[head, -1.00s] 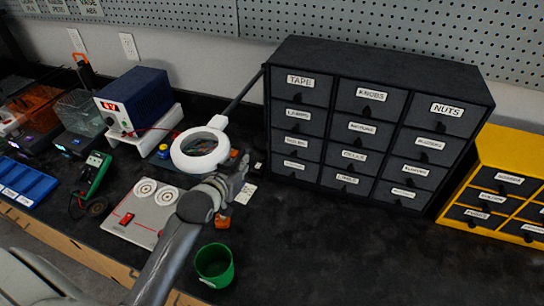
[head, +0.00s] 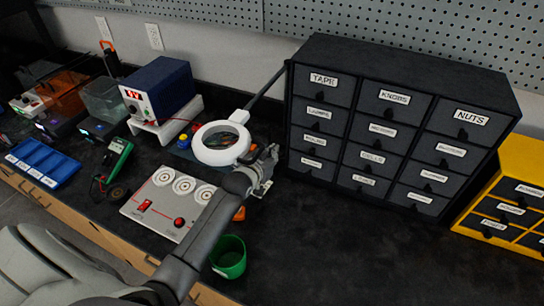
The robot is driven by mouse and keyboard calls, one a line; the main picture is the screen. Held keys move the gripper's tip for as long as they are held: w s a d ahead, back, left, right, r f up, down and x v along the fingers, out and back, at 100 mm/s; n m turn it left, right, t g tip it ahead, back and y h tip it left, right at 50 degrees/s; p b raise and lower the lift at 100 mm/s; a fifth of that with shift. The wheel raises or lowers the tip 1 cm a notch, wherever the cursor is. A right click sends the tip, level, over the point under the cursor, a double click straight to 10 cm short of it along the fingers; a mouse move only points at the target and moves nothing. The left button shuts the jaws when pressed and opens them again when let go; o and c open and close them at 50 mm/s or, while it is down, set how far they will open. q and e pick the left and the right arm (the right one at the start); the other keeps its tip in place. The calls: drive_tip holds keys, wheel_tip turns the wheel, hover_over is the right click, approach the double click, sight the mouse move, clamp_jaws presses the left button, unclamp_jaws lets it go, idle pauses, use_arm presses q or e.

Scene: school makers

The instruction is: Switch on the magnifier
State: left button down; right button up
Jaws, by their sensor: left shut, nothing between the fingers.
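The magnifier (head: 199,144) is a white ring-shaped head on a dark arm that rises to the right beside the drawer cabinet. Its ring hangs over the bench, and no lit glow on it can be made out. My left gripper (head: 267,167) is shut and empty, just right of and below the ring, near its lower right rim. Whether it touches the rim cannot be told. My forearm crosses the front of the bench from lower left. My right gripper is not in view.
A black drawer cabinet (head: 389,120) stands close right of my gripper, with a yellow cabinet (head: 503,200) beyond. A green cup (head: 229,258) stands below my arm. A panel with red switches (head: 148,222) lies left. A blue power supply (head: 160,86) stands behind. The bench front right is clear.

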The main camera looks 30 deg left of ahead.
use_arm(q)
drive_tip(key=shift+s+f, duration=0.1)
drive_tip(key=shift+f, duration=0.55)
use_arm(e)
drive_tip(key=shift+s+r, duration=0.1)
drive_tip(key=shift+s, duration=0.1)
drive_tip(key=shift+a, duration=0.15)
use_arm(q)
drive_tip(key=shift+f, duration=0.1)
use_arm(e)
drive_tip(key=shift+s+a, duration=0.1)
use_arm(q)
drive_tip(key=shift+s+f, duration=0.25)
drive_tip(key=shift+f, duration=0.1)
drive_tip(key=shift+s+f+p, duration=0.2)
drive_tip(key=shift+p, duration=0.3)
drive_tip(key=shift+s+f, duration=0.1)
drive_tip(key=shift+f, duration=0.15)
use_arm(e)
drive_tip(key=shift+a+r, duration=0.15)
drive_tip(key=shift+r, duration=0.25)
